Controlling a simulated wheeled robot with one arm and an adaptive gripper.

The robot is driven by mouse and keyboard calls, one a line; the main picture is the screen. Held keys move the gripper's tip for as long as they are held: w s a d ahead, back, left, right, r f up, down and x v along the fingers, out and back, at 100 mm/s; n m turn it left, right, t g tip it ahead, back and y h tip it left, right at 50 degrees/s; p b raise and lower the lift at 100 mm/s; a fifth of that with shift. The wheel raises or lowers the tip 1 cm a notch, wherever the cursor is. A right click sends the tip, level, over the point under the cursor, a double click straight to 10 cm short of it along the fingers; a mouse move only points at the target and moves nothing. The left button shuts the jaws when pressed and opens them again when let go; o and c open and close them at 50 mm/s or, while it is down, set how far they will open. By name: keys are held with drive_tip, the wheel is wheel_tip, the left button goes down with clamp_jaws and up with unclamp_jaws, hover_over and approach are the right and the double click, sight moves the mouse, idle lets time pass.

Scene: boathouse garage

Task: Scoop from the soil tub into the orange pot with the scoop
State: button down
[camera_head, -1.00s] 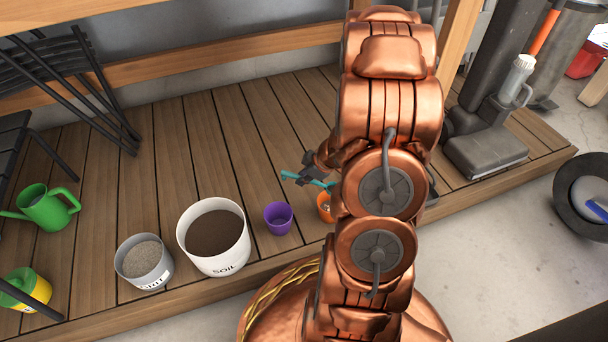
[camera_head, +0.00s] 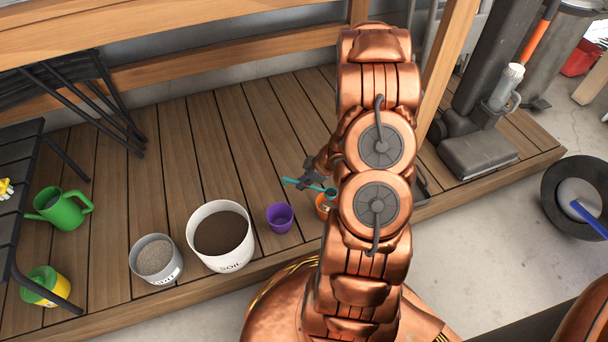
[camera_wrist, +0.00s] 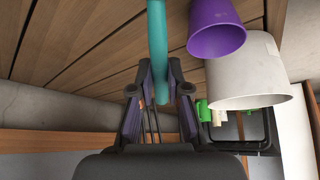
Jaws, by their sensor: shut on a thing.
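The soil tub (camera_head: 236,262) is a white round tub, labelled SOIL and holding dark brown soil, on the wooden deck. It also shows in the wrist view (camera_wrist: 245,90). The orange pot (camera_head: 321,209) stands to its right, past the purple pot, and is partly hidden by my arm. My gripper (camera_head: 313,180) is shut on the teal handle of the scoop (camera_head: 295,183). In the wrist view the handle (camera_wrist: 157,40) runs up between the fingers (camera_wrist: 160,85). The scoop's head appears just above the orange pot, beside my arm. I cannot see whether the scoop holds soil.
A purple pot (camera_head: 280,217) stands between the tub and the orange pot; it also shows in the wrist view (camera_wrist: 216,30). A grey grit tub (camera_head: 156,259), green watering can (camera_head: 62,208) and yellow-green container (camera_head: 45,287) stand left. Wooden rails cross behind the deck.

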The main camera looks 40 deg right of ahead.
drive_tip(key=shift+d+r+p, duration=0.15)
drive_tip(key=shift+r+p, duration=0.1)
drive_tip(key=shift+p, duration=0.2)
drive_tip(key=shift+w+d+p, duration=0.1)
drive_tip(key=shift+d+p, duration=0.1)
drive_tip(key=shift+p, duration=1.2)
drive_tip(key=p, duration=0.3)
drive_tip(key=shift+y+p, duration=0.35)
drive_tip(key=shift+y, duration=0.05)
drive_tip(key=shift+g+p, duration=0.3)
drive_tip(key=shift+p, duration=0.2)
drive_tip(key=p, duration=0.2)
drive_tip(key=shift+a+p, duration=0.2)
drive_tip(key=shift+p, duration=0.2)
drive_tip(key=shift+d+f+y+p, duration=0.2)
drive_tip(key=shift+y+p, duration=0.2)
drive_tip(key=shift+p, duration=0.85)
drive_tip(key=g+p, duration=0.1)
drive_tip(key=p, duration=0.1)
drive_tip(key=shift+w+r+y+p, duration=0.1)
drive_tip(key=shift+y+p, duration=0.2)
